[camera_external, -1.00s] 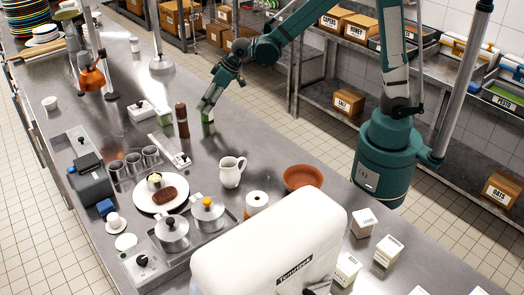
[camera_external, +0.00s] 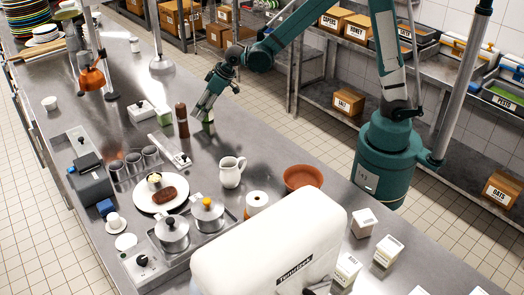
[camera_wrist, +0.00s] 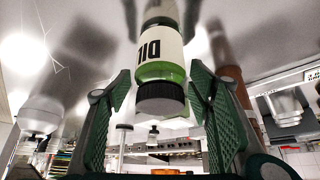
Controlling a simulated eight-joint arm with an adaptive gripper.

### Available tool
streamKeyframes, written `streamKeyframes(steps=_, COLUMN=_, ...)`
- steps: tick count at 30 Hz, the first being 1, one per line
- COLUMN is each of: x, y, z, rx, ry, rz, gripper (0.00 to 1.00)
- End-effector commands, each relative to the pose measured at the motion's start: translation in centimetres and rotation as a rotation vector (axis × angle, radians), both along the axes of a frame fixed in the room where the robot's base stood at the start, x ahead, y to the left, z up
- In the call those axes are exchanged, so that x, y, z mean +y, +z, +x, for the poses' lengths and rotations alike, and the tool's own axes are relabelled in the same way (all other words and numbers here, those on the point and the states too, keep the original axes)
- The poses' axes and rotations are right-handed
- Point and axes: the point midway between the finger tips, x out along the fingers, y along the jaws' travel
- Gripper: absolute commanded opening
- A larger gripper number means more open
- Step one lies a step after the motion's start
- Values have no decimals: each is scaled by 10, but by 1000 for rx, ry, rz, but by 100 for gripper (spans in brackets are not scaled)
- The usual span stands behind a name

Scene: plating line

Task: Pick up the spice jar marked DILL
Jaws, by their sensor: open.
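The DILL spice jar (camera_wrist: 162,62) shows in the wrist view with green contents, a white label reading in part "DI", upside down in the picture, and a black lid (camera_wrist: 160,98). Its far end runs out toward the top of the picture. My gripper (camera_wrist: 160,88) is open, with one green ridged finger on each side of the lid; a gap shows on both sides. In the external view my gripper (camera_external: 203,108) is low over the counter at a small green-and-white jar (camera_external: 208,115), partly hidden by the fingers.
A brown pepper mill (camera_external: 182,120) stands close to the left of my gripper; it also shows in the wrist view (camera_wrist: 230,75). A white pitcher (camera_external: 231,172) and terracotta bowl (camera_external: 302,178) stand nearer the camera. The steel counter behind the jar is mostly clear.

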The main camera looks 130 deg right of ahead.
Motion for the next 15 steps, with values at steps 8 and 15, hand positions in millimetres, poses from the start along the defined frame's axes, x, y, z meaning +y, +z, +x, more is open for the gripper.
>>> streamKeyframes(steps=8, x=-6, y=-14, z=6, rx=0, ry=0, rz=0, gripper=52)
streamKeyframes(steps=15, x=-6, y=-14, z=6, rx=0, ry=0, rz=0, gripper=52)
